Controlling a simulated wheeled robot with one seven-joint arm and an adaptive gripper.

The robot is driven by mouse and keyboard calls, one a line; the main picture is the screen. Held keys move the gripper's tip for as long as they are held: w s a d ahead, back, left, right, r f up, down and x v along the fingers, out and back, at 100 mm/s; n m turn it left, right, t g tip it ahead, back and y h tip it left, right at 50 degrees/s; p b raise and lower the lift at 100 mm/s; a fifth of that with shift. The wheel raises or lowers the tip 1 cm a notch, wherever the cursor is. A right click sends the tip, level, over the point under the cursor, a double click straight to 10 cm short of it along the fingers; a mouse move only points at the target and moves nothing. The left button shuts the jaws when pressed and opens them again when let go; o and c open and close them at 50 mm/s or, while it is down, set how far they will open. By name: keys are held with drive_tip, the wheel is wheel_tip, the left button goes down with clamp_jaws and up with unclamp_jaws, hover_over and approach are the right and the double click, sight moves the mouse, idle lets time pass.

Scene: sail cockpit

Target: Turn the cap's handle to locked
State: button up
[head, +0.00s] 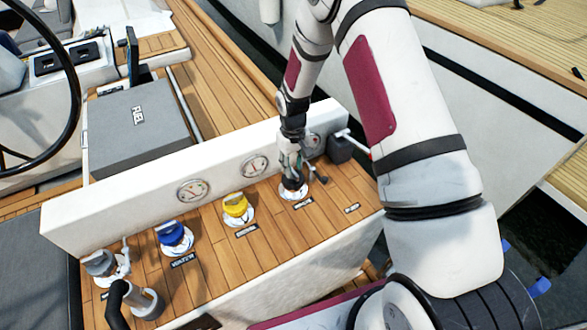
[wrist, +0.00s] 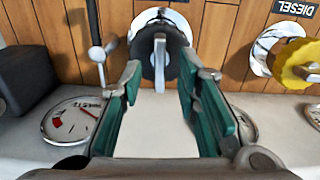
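I cannot read any locked mark.
A lever with a ball knob (wrist: 97,54) stands close left of the cap in the wrist view. The yellow cap (head: 236,206), blue cap (head: 172,235) and grey cap (head: 101,262) line the deck to the left. A white wall with gauges (head: 255,167) runs behind.

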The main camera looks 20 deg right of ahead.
drive_tip(key=shift+f, duration=1)
clamp_jaws()
